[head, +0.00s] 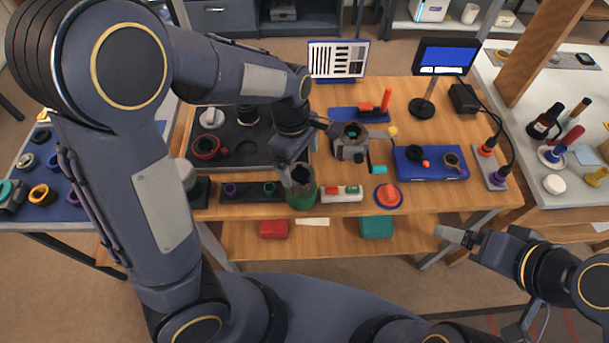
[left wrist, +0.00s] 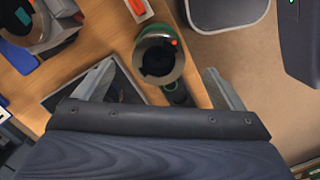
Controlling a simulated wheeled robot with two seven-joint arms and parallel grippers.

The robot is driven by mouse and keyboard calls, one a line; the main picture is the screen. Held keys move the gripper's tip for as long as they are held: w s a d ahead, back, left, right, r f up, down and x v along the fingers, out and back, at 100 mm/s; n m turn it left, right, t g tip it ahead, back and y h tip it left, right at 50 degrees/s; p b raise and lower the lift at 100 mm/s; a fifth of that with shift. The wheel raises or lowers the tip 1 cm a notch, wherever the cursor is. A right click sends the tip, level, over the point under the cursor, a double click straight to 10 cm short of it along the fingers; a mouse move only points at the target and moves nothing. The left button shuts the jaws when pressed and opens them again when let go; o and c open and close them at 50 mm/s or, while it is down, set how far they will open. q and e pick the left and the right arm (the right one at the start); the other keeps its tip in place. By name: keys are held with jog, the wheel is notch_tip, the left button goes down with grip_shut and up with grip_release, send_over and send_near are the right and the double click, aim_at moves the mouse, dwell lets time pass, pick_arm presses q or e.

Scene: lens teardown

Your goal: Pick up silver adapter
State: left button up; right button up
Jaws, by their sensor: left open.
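A silver ring-shaped part (head: 301,176), which looks like the silver adapter, sits at the top of a green holder (head: 301,199) near the table's front edge. In the left wrist view the silver ring (left wrist: 176,69) has a dark opening, with green (left wrist: 158,30) around its far side. My left gripper (head: 306,152) is open above and behind it; its two fingers (left wrist: 158,88) stand apart on either side in the left wrist view. Contact with the ring does not show. My right gripper (head: 455,235) is at the lower right, away from the adapter; its finger gap is unclear.
A dark tray (head: 247,128) lies behind left. A dark rack (head: 252,197) and a white block with red and green parts (head: 341,194) flank the holder. A grey round device (head: 349,150) stands behind right.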

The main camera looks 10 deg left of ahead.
aim_at(301, 177)
pick_arm(q)
notch_tip(301, 177, down, 7)
jog(key=shift+r, duration=0.1)
jog(key=shift+w, duration=0.1)
jog(key=c, duration=1.1)
